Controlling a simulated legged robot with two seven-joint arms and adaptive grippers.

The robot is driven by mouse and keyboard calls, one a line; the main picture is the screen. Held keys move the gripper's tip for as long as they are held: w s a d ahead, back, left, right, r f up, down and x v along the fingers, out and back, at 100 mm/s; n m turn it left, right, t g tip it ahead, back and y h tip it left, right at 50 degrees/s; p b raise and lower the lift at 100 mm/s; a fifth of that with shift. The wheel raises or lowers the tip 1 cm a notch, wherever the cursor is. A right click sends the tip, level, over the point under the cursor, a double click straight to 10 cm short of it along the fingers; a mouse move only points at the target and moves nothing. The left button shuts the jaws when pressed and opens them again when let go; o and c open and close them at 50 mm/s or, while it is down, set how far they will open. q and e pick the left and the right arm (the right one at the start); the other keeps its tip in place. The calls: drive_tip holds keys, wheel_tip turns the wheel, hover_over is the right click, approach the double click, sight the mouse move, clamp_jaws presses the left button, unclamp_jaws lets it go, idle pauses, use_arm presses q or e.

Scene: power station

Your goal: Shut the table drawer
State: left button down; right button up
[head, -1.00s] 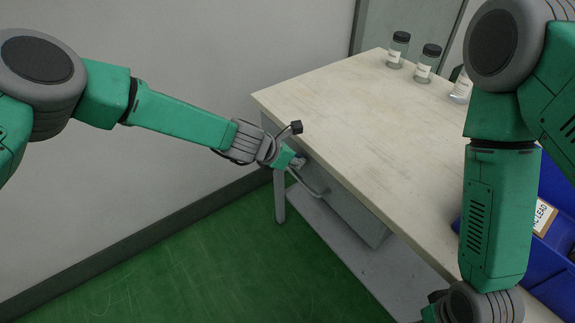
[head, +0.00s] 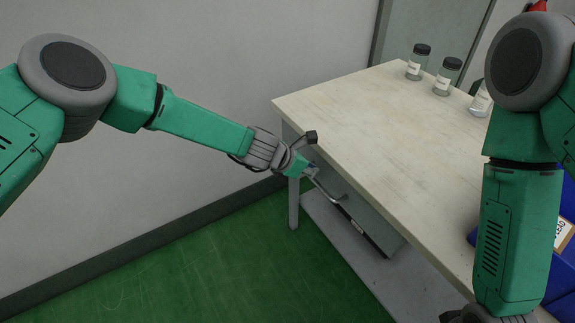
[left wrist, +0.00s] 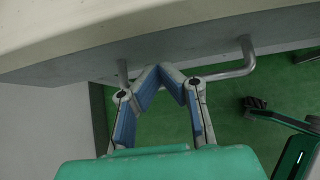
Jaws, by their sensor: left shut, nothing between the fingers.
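The drawer (head: 374,229) is under the pale table top (head: 370,120), with its grey front below the table's near edge. I cannot tell exactly how far it stands out. Its bar handle (head: 331,195) also shows in the left wrist view (left wrist: 235,70), running across the drawer front. My left gripper (head: 312,171) is at the handle's far end. In the left wrist view its fingertips (left wrist: 159,70) are closed together with nothing between them, overlapping the line of the bar. Whether they touch it is unclear. My right gripper is out of view, beyond the lower picture edge.
Several clear jars with dark lids (head: 447,76) stand at the table's back edge. A blue bin (head: 562,275) is at the right, partly behind my right arm. A lower shelf (head: 350,262) runs under the drawer. Green floor (head: 200,270) is free at the left.

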use_arm(q)
drive_tip(key=a+f+p+v, duration=0.1)
drive_tip(key=v, duration=1)
drive_tip(key=s+a+f+m+g+y, duration=0.2)
drive_tip(key=s+a+f+m, duration=0.45)
drive_tip(key=s, duration=0.45)
drive_tip(key=s+a+f+m+g+y, duration=0.1)
drive_tip(key=s+a+f+m+y, duration=0.2)
drive_tip(key=s+a+f+m, duration=0.6)
drive_tip(key=s+a+r+m+y, duration=0.1)
drive_tip(key=s+a+m, duration=0.4)
drive_tip(key=s, duration=0.3)
drive_tip(key=s+a+r+m+g+y, duration=0.1)
drive_tip(key=s+a+m, duration=0.4)
drive_tip(key=s, duration=0.3)
drive_tip(key=shift+s+a+r, duration=0.4)
drive_tip(key=shift+a, duration=0.1)
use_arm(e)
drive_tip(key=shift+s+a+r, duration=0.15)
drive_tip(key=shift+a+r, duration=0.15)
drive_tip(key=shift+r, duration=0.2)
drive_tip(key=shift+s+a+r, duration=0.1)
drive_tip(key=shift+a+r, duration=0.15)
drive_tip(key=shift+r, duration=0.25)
